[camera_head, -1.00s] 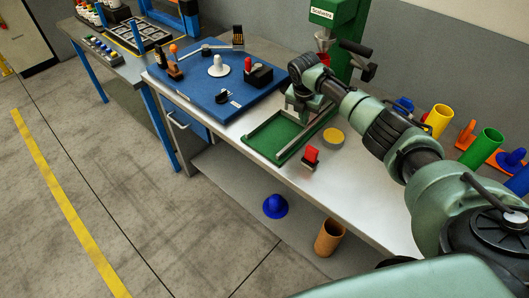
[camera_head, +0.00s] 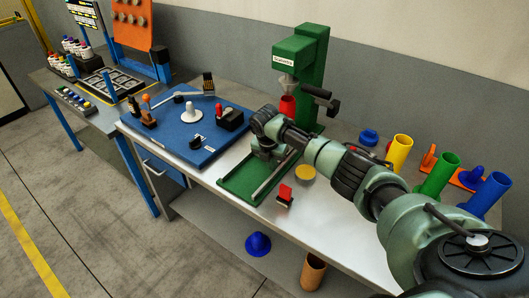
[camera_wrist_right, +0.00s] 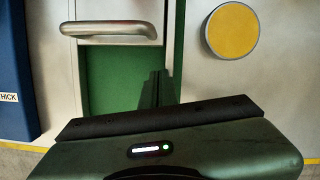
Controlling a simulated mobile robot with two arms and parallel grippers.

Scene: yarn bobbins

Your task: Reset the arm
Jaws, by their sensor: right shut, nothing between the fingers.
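My right arm reaches in from the right in the head view. Its right gripper (camera_head: 264,153) is shut and empty, above the far part of the green tray (camera_head: 231,190). The arm partly hides the tray. The wrist view shows my dark gripper body across the bottom, with the green tray floor (camera_wrist_right: 112,72) and a metal bar handle (camera_wrist_right: 108,29) beyond it. My left gripper is in neither view.
A green machine (camera_head: 313,75) stands behind the tray. A yellow disc (camera_head: 305,173) and a red switch (camera_head: 285,194) lie right of it. A blue board (camera_head: 185,140) with fixtures lies left. Yellow (camera_head: 400,152), green (camera_head: 440,175) and blue (camera_head: 487,193) tubes stand far right.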

